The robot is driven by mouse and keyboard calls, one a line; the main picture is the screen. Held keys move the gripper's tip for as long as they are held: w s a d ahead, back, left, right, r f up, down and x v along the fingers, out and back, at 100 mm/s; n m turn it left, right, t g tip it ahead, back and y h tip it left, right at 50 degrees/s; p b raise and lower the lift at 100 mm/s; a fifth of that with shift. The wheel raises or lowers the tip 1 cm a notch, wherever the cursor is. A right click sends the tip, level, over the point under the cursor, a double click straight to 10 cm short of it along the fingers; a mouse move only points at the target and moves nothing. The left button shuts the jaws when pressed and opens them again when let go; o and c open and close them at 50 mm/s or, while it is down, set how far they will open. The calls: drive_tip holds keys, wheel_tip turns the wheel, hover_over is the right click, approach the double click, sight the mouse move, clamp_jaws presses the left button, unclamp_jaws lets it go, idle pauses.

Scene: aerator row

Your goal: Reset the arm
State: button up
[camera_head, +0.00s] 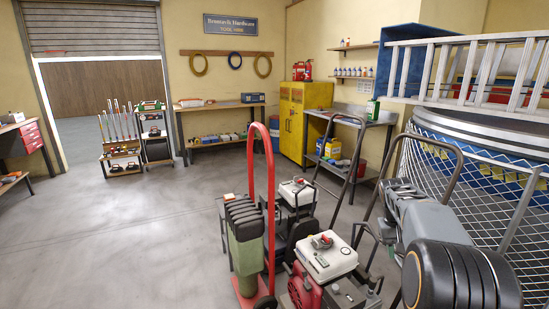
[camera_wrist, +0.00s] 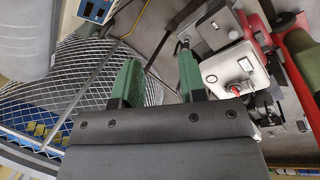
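My gripper (camera_wrist: 160,72) shows in the wrist view as two green fingers standing well apart, with nothing between them. Beyond the fingers, the wire mesh (camera_wrist: 75,85) is on the left and a machine with a white tank and red cap (camera_wrist: 236,72) is on the right. I cannot tell whether either finger touches anything. In the head view my arm shows at the lower right as grey and black links, in front of the mesh cage; the gripper's fingers cannot be made out there.
A row of machines with white tanks (camera_head: 325,258) and tall handles stands close to my arm. The mesh cage (camera_head: 470,185) and an aluminium ladder (camera_head: 465,70) crowd the right. Open concrete floor (camera_head: 120,235) lies left.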

drive_tip(key=s+a+r+n+t+p, duration=0.25)
drive_tip(key=s+a+r+p, duration=0.5)
drive_tip(key=a+r, duration=0.4)
drive_tip(key=s+a+r+t+y+p, duration=0.1)
drive_tip(key=s+a+t+y+p, duration=0.1)
drive_tip(key=s+a+p, duration=0.3)
drive_tip(key=shift+s+a+r+n+y+p, duration=0.35)
drive_tip(key=shift+s+a, duration=1.7)
drive_tip(key=shift+s, duration=1.05)
drive_tip(key=shift+t, duration=0.25)
